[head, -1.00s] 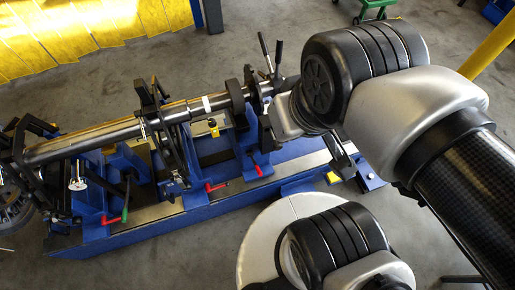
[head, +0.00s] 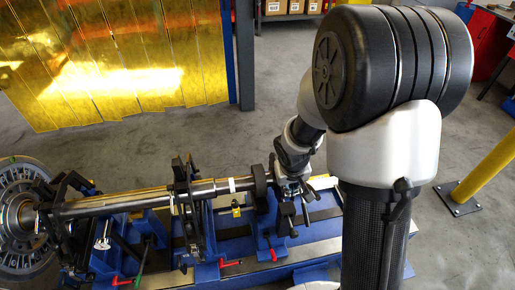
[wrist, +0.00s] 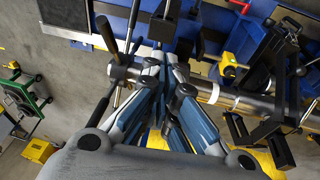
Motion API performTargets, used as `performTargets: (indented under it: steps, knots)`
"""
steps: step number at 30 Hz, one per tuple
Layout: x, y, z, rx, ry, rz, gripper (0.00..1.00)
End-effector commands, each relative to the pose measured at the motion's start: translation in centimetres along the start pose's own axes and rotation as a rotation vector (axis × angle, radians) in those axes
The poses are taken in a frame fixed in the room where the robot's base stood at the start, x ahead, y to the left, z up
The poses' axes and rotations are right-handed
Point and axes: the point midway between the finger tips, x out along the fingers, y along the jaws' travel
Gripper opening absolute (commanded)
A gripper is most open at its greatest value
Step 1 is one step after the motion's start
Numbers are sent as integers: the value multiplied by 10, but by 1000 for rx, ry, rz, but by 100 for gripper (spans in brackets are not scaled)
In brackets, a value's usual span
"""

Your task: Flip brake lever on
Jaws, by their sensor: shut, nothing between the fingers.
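My gripper (head: 300,188) is at the right end of the machine's shaft, by a hub with black-gripped levers. In the wrist view my gripper's fingers (wrist: 165,68) are together with nothing between them. They are close to the hub and overlap it in the picture; I cannot tell if they touch. One black lever (wrist: 107,33) stands out to the left of the fingers. Red-handled levers (head: 231,263) sit along the blue bed, and a green-handled lever (head: 139,280) is at its left. No label shows which one is the brake lever.
The long steel shaft (head: 130,197) lies across the blue machine (head: 325,250), with a large rotor disc (head: 25,225) at far left. A yellow curtain (head: 110,60) hangs behind. A yellow post (head: 485,165) stands at right. The floor behind the machine is clear.

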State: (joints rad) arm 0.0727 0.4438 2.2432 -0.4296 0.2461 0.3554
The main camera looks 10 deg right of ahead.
Motion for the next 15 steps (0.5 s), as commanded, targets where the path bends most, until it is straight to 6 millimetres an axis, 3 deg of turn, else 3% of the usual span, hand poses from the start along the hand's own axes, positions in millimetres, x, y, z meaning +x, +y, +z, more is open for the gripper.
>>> performTargets:
  steps: [3, 7, 12, 15]
  knots:
    - [54, -11, 12, -13, -53, -40, 0]
    - [106, -26, 35, -19, -93, -94, 0]
    - [149, -44, 64, -16, -129, -155, 0]
    - [161, -49, 75, -12, -140, -175, 0]
